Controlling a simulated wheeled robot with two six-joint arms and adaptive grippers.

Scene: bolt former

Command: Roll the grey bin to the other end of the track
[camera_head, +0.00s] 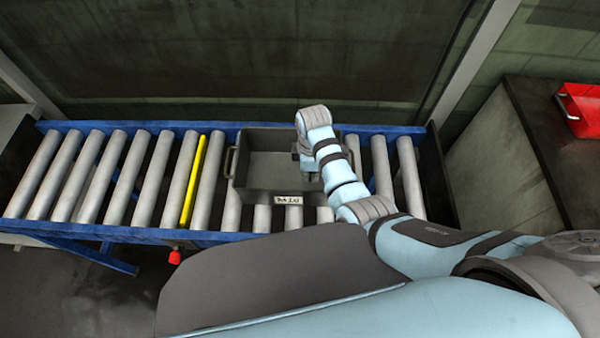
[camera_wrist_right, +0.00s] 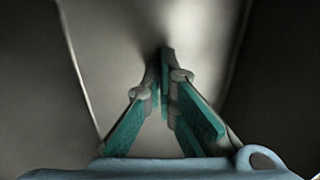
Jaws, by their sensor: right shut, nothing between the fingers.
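The grey bin (camera_head: 258,196) sits on the roller track (camera_head: 130,232), right of its middle, with a handle on its left end and a white label on its front. My right gripper (camera_head: 311,177) reaches down into the right part of the bin. In the right wrist view the gripper's teal fingers (camera_wrist_right: 165,95) are shut with nothing between them. The bin's pale floor (camera_wrist_right: 115,45) and dark side walls fill that view. My right arm hides the bin's right end. My left gripper is out of view.
A yellow strip (camera_head: 194,180) runs across the track left of the bin. The rollers left of the bin are clear, and a few bare rollers lie to its right. A red knob (camera_head: 175,257) is below the front rail. A red container (camera_head: 580,110) sits on a dark cabinet at right.

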